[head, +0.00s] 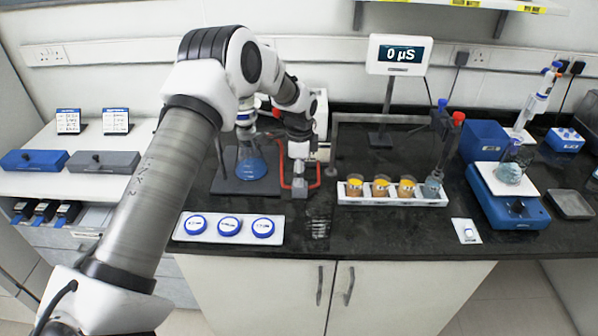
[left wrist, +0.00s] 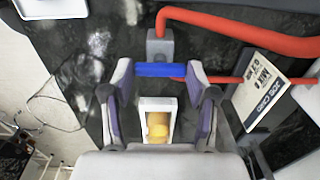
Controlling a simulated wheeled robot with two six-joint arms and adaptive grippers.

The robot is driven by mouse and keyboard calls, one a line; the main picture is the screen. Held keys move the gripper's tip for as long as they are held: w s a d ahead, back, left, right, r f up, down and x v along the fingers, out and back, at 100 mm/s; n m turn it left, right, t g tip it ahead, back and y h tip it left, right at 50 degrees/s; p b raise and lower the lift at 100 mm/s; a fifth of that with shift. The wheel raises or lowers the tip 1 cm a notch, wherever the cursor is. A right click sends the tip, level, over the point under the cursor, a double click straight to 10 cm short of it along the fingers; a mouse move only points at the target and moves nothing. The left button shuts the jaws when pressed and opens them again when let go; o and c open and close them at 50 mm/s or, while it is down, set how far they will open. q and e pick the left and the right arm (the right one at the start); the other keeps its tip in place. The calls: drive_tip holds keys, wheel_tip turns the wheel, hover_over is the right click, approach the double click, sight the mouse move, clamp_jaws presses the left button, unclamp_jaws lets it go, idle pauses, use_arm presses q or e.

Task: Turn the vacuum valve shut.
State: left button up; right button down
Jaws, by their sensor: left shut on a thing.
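The vacuum valve shows in the left wrist view as a grey block (left wrist: 160,46) with a blue handle (left wrist: 160,70). The handle lies crosswise in the picture. A thick red hose (left wrist: 235,35) leaves the block and curves right. A thinner red line (left wrist: 228,79) runs right from near the handle. My left gripper (left wrist: 161,75) is shut on the blue handle, a finger at each end. In the head view my left gripper (head: 303,186) is at the red tubing (head: 285,182), and hides most of the valve. My right gripper is not in view.
A flask with blue liquid (head: 251,166) stands left of my gripper. A tray (head: 345,198) of yellow-topped jars is to the right, and a mat (head: 179,237) with blue-rimmed lids at front left. A card (left wrist: 262,92) stands beside the valve.

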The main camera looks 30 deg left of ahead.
use_arm(q)
drive_tip(key=o, duration=0.8)
drive_tip(key=shift+s+d+f, duration=0.1)
drive_tip(key=shift+s+f, duration=0.05)
drive_tip(key=o, duration=0.3)
drive_tip(key=shift+o, duration=0.2)
drive_tip(key=shift+w, duration=0.2)
wheel_tip(320, 180, up, 12)
